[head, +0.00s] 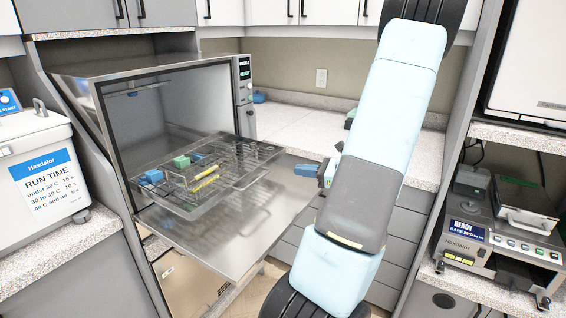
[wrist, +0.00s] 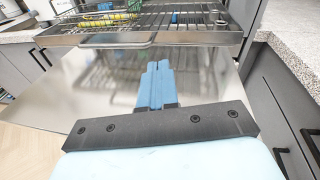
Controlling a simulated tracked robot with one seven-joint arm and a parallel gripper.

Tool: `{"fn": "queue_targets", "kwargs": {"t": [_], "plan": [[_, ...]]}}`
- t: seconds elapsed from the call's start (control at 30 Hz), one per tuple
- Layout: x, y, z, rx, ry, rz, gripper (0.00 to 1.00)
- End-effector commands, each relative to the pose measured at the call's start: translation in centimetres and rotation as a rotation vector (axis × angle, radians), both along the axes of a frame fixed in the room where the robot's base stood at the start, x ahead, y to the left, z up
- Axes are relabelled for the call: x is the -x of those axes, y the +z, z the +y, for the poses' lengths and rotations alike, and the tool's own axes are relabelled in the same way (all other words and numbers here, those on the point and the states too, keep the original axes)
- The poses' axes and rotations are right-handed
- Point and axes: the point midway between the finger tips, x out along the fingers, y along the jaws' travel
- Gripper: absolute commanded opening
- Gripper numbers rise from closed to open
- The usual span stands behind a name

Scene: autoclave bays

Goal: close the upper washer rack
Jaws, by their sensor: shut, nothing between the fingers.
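The upper washer rack (head: 258,152) is a wire rack pulled out of the open washer (head: 172,100), above its lowered steel door (head: 250,225). Blue and green blocks and a yellow item lie in the rack. In the wrist view the rack's front rail (wrist: 190,38) runs across the top, with a loop handle (wrist: 118,40) at its left. My gripper (wrist: 158,66) is shut and empty, its blue fingers below and just right of the handle, apart from it. In the head view my gripper (head: 326,172) is partly hidden by my arm, right of the rack.
A speckled counter (head: 300,125) runs behind, over grey drawers. At the right, shelves hold a device with a READY display (head: 466,230). Open floor shows left in the wrist view.

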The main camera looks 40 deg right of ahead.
Motion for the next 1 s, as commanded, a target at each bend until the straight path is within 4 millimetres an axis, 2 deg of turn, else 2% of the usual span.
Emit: {"fn": "queue_targets", "kwargs": {"t": [0.03, 0.1, 0.2, 0.3, 0.53, 1.0], "plan": [[0.5, -0.5, -1.5, -0.041, -0.049, -0.012, 0.00], [1.1, -1.0, -3.0, -0.084, -0.105, -0.026, 0.00], [1.6, -1.4, -4.5, -0.123, -0.155, -0.043, 0.00], [1.8, -1.6, -5.1, -0.141, -0.179, -0.051, 0.00], [-0.3, -1.6, -4.4, -0.144, -0.180, -0.052, 0.00], [-8.0, -1.6, -1.6, -0.143, -0.179, -0.051, 0.00]]}}
